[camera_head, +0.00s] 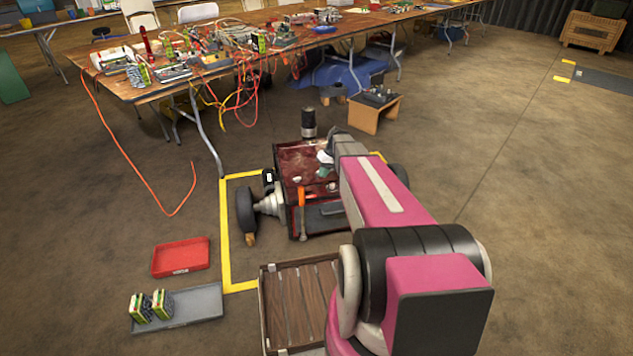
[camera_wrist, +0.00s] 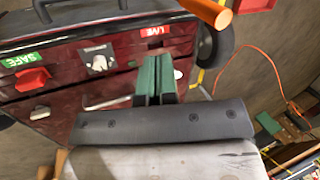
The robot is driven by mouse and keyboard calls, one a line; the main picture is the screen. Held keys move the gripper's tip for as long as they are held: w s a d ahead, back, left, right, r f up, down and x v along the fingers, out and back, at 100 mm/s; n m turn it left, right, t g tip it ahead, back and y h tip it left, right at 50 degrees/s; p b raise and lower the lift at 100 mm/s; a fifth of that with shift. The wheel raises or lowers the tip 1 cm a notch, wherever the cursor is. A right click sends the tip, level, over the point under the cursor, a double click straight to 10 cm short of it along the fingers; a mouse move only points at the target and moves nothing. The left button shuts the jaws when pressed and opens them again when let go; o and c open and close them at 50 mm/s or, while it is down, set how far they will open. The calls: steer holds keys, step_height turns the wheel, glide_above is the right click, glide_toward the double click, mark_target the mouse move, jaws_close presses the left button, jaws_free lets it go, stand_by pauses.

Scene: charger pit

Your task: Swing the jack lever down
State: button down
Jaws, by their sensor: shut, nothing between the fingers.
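An orange-gripped lever (camera_head: 302,197), which looks like the jack lever, stands upright at the near side of the dark red cart (camera_head: 300,160). In the wrist view its orange grip (camera_wrist: 208,12) enters at the top right, above and to the right of my fingertips, apart from them. My gripper (camera_wrist: 158,72) has its dark green fingers together and empty, in front of the cart's red panel. The lever's lower end is out of the wrist view. In the head view my arm hides part of the cart, and the gripper is hard to make out.
The panel has a red switch (camera_wrist: 32,78) by a green SAFE label, a white knob (camera_wrist: 97,62) and a red LIVE label (camera_wrist: 155,31). A red tray (camera_head: 181,258), a grey tray (camera_head: 195,307) with green boxes, and a slatted crate (camera_head: 275,310) lie nearby.

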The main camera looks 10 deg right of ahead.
steer(key=s+a+f, duration=0.1)
steer(key=a+f, duration=0.6)
steer(key=f, duration=0.1)
steer(key=shift+s+f, duration=0.15)
steer(key=shift+s, duration=0.15)
steer(key=shift+a, duration=0.15)
